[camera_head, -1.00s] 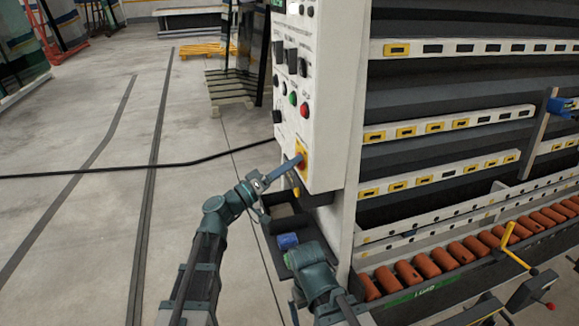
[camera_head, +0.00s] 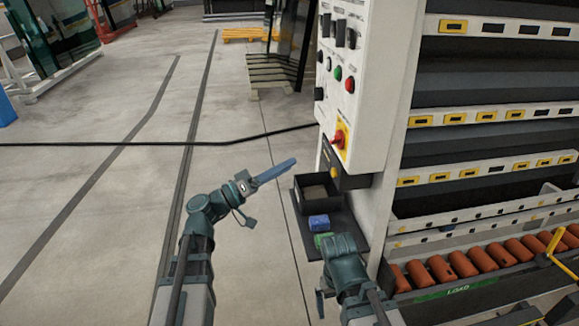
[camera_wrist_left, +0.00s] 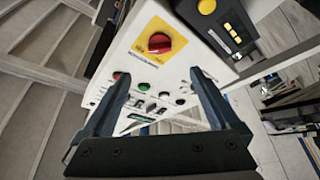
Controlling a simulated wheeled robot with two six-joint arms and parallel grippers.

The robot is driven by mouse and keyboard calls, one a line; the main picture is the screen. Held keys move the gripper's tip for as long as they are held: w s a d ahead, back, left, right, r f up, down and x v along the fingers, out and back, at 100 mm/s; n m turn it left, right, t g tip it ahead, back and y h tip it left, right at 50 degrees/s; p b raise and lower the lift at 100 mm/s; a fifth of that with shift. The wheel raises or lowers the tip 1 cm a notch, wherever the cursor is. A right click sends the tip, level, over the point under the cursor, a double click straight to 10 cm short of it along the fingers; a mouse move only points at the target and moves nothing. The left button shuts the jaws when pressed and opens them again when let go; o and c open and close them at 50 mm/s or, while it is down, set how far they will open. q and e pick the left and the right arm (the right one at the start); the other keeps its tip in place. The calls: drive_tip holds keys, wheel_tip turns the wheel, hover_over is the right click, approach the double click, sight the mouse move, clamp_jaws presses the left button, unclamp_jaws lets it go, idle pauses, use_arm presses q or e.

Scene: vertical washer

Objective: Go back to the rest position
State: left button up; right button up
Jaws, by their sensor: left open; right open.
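My left gripper (camera_head: 278,172) is open and empty, over the floor to the left of the white control panel (camera_head: 372,60), apart from it. In the left wrist view its two blue fingers (camera_wrist_left: 165,95) stand wide apart, with the panel's red knob on a yellow plate (camera_wrist_left: 158,42) beyond them. That knob also shows in the head view (camera_head: 340,138).
Orange rollers (camera_head: 440,268) run along the machine at right. A black cable (camera_head: 190,143) crosses the open floor at left.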

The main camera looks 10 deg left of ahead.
sight(332, 141)
use_arm(q)
drive_tip(key=p+x, duration=0.3)
drive_tip(key=x, duration=0.9)
drive_tip(key=shift+w+r, duration=0.1)
drive_tip(key=shift+w, duration=0.1)
drive_tip(key=shift+p+x, duration=0.4)
drive_tip(key=shift+x, duration=0.45)
drive_tip(key=shift+s, duration=0.15)
